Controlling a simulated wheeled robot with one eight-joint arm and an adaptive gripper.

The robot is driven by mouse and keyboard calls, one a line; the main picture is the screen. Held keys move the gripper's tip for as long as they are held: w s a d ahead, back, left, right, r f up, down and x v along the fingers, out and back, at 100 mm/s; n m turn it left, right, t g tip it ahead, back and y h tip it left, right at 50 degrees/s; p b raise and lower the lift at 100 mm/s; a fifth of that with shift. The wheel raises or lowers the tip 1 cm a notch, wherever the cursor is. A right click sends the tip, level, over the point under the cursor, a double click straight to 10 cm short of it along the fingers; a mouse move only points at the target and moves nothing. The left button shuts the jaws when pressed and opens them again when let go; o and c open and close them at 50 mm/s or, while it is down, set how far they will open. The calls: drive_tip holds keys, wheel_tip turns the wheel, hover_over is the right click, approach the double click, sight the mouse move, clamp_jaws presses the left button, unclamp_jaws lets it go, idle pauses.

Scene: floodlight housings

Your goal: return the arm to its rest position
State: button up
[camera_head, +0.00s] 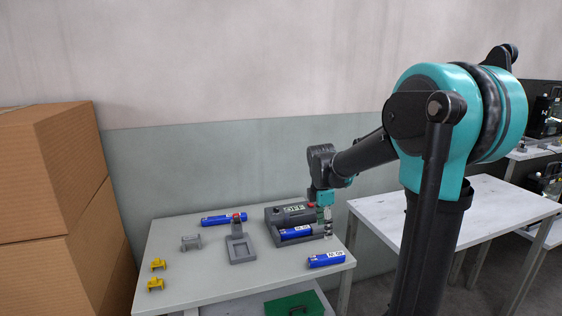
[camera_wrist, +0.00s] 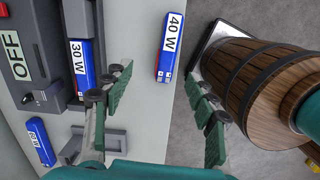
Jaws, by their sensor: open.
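My gripper (camera_head: 326,226) hangs above the right part of the grey table (camera_head: 200,275), beside the dark grey housing (camera_head: 275,215) with the OFF label. In the wrist view my gripper (camera_wrist: 157,88) is open, its green-padded fingers apart with nothing held between them. A blue 30 W unit (camera_wrist: 81,62) lies in the front slot of the housing. A loose blue 40 W unit (camera_wrist: 169,50) lies on the table near its right edge. Another blue unit (camera_head: 222,219) lies at the table's back left.
A grey stand (camera_head: 242,250), a grey bracket (camera_head: 191,242) and two yellow brackets (camera_head: 157,265) sit on the table. Cardboard boxes (camera_head: 50,190) stand left. A white table (camera_head: 400,215) stands right. A wooden barrel (camera_wrist: 250,80) shows in the wrist view. A green box (camera_head: 295,304) is below.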

drive_tip(key=s+d+f+m+t, duration=0.1)
drive_tip(key=s+f+m, duration=0.2)
drive_tip(key=s+m, duration=0.3)
drive_tip(key=s+d+f+m+t, duration=0.1)
drive_tip(key=s+d+f+m, duration=0.1)
drive_tip(key=s+f+m, duration=0.2)
drive_tip(key=s+d+f+m+t+y, duration=0.1)
drive_tip(key=s+d+f+m, duration=0.1)
drive_tip(key=s+m, duration=0.7)
drive_tip(key=shift+s+f+m, duration=0.4)
drive_tip(key=shift+f+m, duration=0.1)
drive_tip(key=shift+f, duration=0.4)
drive_tip(key=shift+a, duration=0.1)
drive_tip(key=shift+c, duration=0.2)
